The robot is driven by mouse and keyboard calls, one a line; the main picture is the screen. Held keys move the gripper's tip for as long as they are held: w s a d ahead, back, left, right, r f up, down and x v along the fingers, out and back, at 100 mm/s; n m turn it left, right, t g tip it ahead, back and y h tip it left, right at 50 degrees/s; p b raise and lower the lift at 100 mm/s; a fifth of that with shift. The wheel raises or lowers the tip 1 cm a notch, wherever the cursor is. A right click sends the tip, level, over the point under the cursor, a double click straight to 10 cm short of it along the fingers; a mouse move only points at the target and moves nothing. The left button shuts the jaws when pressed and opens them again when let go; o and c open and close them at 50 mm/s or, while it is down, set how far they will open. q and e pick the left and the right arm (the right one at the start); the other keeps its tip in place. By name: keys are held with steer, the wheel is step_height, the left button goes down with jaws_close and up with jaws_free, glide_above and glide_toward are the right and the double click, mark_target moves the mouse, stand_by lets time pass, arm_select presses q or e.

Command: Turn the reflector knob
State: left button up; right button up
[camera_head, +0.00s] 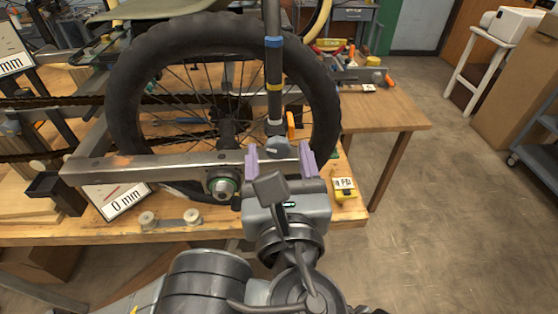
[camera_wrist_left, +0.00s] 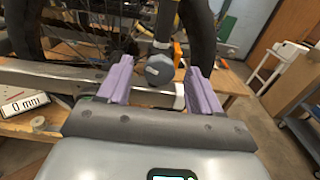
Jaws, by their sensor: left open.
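A faceted grey-blue knob (camera_head: 277,148), which I take for the reflector knob, sits at the lower end of a dark upright tube (camera_head: 274,65) with blue and yellow bands. It also shows in the left wrist view (camera_wrist_left: 159,70). My left gripper (camera_head: 280,160) has two purple fingers, open, with one on each side of the knob. Gaps show between the knob and both fingers in the left wrist view. An orange part (camera_head: 290,125), possibly the reflector, is just behind the knob. My right gripper is not in view.
A large black-tyred wheel (camera_head: 125,95) stands right behind the knob. A metal frame bar (camera_head: 140,168) runs left of the gripper. A yellow tape measure (camera_head: 344,187) lies on the wooden bench (camera_head: 330,218) to the right.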

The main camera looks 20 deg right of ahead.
arm_select(q)
steer(key=shift+w+d, duration=0.1)
steer(key=shift+w, duration=0.15)
steer(key=shift+c, duration=0.5)
steer(key=c, duration=1)
steer(key=shift+o, duration=0.2)
